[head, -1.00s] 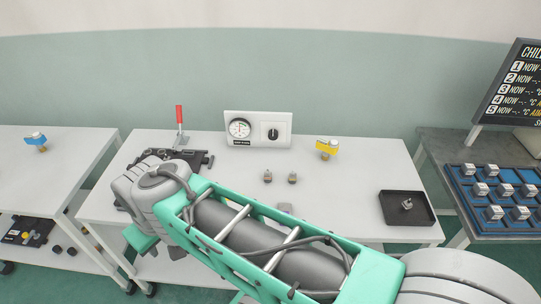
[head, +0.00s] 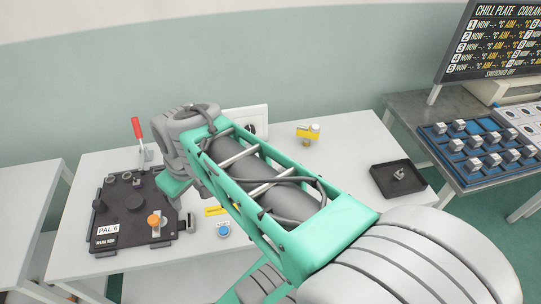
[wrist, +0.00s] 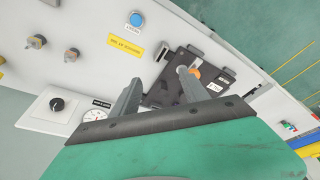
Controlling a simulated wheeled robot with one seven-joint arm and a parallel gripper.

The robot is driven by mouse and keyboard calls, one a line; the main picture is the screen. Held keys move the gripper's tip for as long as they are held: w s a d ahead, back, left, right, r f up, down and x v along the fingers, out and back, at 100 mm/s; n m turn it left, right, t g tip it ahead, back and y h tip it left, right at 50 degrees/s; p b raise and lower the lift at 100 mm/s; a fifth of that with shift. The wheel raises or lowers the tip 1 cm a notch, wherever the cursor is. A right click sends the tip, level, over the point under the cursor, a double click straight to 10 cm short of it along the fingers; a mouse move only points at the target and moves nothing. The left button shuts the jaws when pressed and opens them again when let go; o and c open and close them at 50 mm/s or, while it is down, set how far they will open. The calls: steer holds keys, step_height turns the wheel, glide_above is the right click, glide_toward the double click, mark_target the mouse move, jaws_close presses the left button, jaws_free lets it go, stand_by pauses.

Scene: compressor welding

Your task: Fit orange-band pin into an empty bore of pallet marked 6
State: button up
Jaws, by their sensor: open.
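The pallet marked 6 (head: 105,228) is a black plate with a "PAL 6" label, lying on the left of the middle table. An orange-topped round piece (head: 153,221) stands near its front right; I cannot tell whether it is the orange-band pin or a knob. Some grey round fittings (head: 126,176) show towards the plate's back. In the wrist view, my gripper (wrist: 158,76) is open and nothing shows held. The pallet (wrist: 166,92) lies beyond its fingers, with the orange piece (wrist: 197,73) by the right finger. The head view hides the fingers behind my arm.
Two small metal pieces, one here (wrist: 37,41) and one beside it (wrist: 72,54), stand on the table. A red-handled lever (head: 137,130) rises behind the pallet. A blue button (head: 223,229), yellow valve (head: 308,132) and black tray (head: 385,181) are to the right.

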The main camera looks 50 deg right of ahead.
steer(key=d+f+n+y+b, duration=0.1)
steer(key=d+f+n, duration=0.3)
steer(key=d, duration=0.9)
steer(key=d+f+n+y+b, duration=0.1)
steer(key=d+f, duration=0.5)
steer(key=d, duration=0.7)
steer(key=shift+t, duration=0.3)
steer(key=x, duration=0.7)
steer(key=shift+w+a+f, duration=0.1)
steer(key=shift+a+f, duration=0.05)
steer(key=shift+c, duration=0.3)
jaws_close()
steer(key=shift+o, duration=0.3)
jaws_free()
